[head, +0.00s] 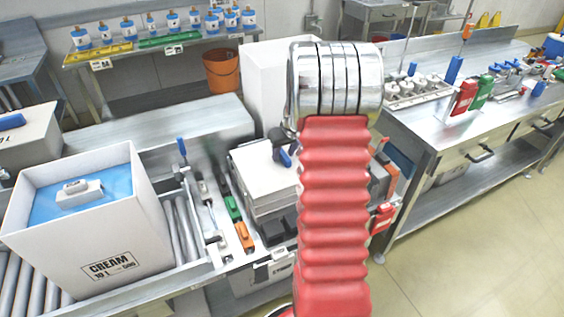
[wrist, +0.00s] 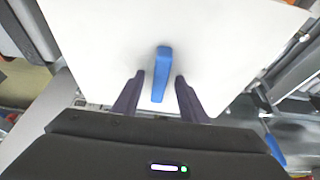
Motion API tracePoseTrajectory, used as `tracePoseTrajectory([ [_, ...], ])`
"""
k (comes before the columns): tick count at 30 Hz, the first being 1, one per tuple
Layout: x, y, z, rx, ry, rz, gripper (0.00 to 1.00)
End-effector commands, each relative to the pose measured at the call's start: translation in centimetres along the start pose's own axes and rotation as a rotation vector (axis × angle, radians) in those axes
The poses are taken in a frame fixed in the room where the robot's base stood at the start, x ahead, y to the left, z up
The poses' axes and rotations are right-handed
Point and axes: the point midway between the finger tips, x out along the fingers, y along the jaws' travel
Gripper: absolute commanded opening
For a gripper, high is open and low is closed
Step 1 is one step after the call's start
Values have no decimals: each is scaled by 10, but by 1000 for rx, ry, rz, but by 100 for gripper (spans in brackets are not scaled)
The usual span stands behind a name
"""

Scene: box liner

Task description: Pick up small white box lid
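The white lid (wrist: 215,35) fills much of the wrist view as a flat panel with a blue bar handle (wrist: 160,75) standing up from it. My gripper (wrist: 159,76) is open. Its two dark fingers stand one on each side of the handle, with a gap on both sides. In the head view the lid (head: 262,172) sits on a box right of the tool tray, and my dark gripper (head: 281,148) is over it by the blue handle. My red arm hides the right part of the lid and part of the gripper.
A large white CREAM box (head: 152,232) with a blue liner stands on the rollers at left. Another white lid (head: 25,140) with a blue handle lies behind it. A tool tray (head: 207,200) is left of the lid. A tall white container (head: 262,88) stands behind.

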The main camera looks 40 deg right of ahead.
Motion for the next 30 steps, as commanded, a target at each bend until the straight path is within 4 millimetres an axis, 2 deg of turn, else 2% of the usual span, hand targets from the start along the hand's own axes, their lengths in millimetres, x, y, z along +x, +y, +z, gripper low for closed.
tracePoseTrajectory([
  [9, 2, 0, 1, 0, 0, 0, 39],
  [26, 2, 0, 1, 0, 0, 0, 0],
  [30, 2, 0, 1, 0, 0, 0, 0],
])
